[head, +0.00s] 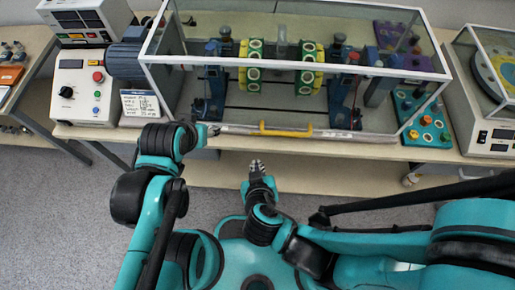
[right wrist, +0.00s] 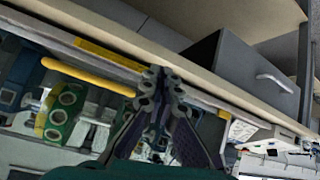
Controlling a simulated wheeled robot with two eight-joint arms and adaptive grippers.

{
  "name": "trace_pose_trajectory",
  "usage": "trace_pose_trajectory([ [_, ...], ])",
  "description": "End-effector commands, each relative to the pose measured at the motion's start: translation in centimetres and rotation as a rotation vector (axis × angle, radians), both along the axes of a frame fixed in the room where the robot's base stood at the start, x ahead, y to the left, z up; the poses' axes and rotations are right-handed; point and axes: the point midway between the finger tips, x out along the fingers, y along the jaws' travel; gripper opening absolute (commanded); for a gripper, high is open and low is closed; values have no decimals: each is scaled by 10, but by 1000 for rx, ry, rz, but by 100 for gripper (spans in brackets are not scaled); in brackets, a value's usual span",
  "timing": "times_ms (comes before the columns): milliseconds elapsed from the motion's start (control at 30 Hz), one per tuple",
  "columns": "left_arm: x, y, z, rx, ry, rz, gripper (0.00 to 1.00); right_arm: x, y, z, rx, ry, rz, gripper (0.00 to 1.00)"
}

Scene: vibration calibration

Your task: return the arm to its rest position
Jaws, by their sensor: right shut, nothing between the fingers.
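My right gripper (head: 257,166) is in the middle of the head view, in front of the table's front edge and below the yellow handle. Its fingers are together and empty. In the right wrist view the closed fingertips (right wrist: 157,82) overlap the table edge and the end of the yellow handle in the picture; I cannot tell a contact there. My left gripper (head: 213,130) shows only as a small tip at the lower left corner of the clear case, beside my left wrist. Whether its fingers are open or shut is not visible.
A clear case (head: 300,131) with a yellow handle (head: 285,131) covers a rig with green-yellow discs (head: 253,60). A control box (head: 84,88) stands left, a button panel (head: 424,119) right. A grey drawer (right wrist: 245,78) hangs under the table. Floor (head: 60,215) is free at left.

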Motion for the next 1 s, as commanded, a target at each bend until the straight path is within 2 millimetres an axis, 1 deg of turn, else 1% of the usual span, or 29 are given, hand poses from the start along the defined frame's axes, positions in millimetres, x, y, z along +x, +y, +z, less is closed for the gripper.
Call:
trace_pose_trajectory([
  [133, 0, 0, 0, 0, 0, 0, 51, -3, -1, -1, -1, 1, -1, 0],
  [233, 0, 0, 0, 0, 0, 0, 51, 1, -5, -1, -5, 13, -11, 0],
  [367, 0, 0, 0, 0, 0, 0, 51, 16, -23, -1, -25, 65, -53, 0],
  [467, 0, 0, 0, 0, 0, 0, 51, 32, -47, 3, -35, 131, -98, 0],
  [567, 0, 0, 0, 0, 0, 0, 51, 46, -75, 12, -28, 192, -136, 0],
  [700, 0, 0, 0, 0, 0, 0, 51, 59, -116, 32, 8, 251, -186, 0],
  [800, 0, 0, 0, 0, 0, 0, 51, 62, -146, 49, 43, 270, -217, 0],
  [900, 0, 0, 0, 0, 0, 0, 51, 62, -171, 67, 77, 272, -244, 0],
  [1000, 0, 0, 0, 0, 0, 0, 51, 60, -189, 81, 101, 264, -263, 0],
])
